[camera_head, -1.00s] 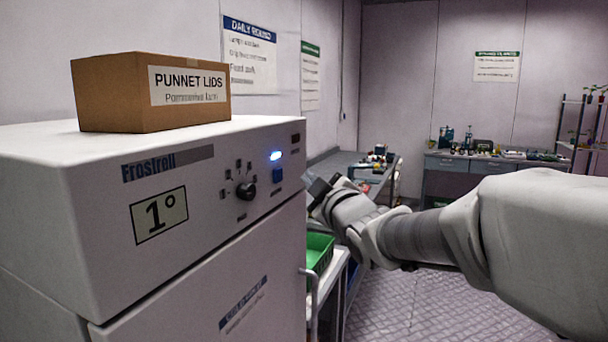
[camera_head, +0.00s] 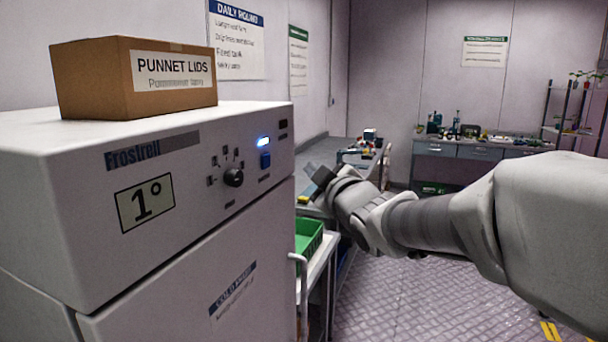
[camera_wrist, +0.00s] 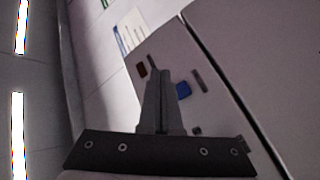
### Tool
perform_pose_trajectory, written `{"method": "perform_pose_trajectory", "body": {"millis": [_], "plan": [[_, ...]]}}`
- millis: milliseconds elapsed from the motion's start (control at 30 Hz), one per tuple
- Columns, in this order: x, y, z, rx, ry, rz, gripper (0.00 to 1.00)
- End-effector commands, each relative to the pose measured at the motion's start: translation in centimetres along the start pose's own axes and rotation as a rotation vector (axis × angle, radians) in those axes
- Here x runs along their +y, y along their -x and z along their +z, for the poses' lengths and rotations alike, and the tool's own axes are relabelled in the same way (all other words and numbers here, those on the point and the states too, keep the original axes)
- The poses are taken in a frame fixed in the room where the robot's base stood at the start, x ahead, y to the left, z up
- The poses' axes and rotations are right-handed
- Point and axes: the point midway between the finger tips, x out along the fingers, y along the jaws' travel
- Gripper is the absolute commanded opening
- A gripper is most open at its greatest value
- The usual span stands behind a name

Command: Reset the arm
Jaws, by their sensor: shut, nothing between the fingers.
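My gripper (camera_head: 312,172) is at the end of my arm, which reaches in from the right in the head view. It hangs in the air just right of the white Frostrell cabinet's front. In the wrist view my gripper (camera_wrist: 163,90) has its fingers together with nothing between them. Beyond the fingers shows the cabinet front (camera_wrist: 235,120) with a blue button (camera_wrist: 183,90). I cannot tell the exact gap between fingertips and cabinet.
The white cabinet (camera_head: 80,200) fills the left, with a knob (camera_head: 233,177) and a cardboard Punnet Lids box (camera_head: 130,78) on top. A green crate (camera_head: 308,235) sits on a cart beside it. Benches stand at the back. The floor (camera_head: 430,300) at lower right is clear.

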Motion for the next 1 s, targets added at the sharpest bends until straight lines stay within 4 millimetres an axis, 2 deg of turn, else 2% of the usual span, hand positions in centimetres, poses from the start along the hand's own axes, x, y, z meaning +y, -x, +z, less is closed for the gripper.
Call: {"method": "perform_pose_trajectory", "body": {"millis": [167, 367, 500, 700, 833, 1000], "plan": [[0.6, 5.0, 3.8, -0.243, -0.134, -0.008, 0.0], [-0.9, 13.5, 8.8, -0.564, -0.367, -0.021, 0.0], [-3.5, 20.3, 11.2, -0.774, -0.547, -0.038, 0.0], [-8.2, 29.0, 12.8, -1.025, -0.784, -0.079, 0.0], [-10.4, 32.5, 12.9, -1.125, -0.882, -0.105, 0.0], [-11.6, 34.2, 12.9, -1.178, -0.928, -0.122, 0.0]]}}
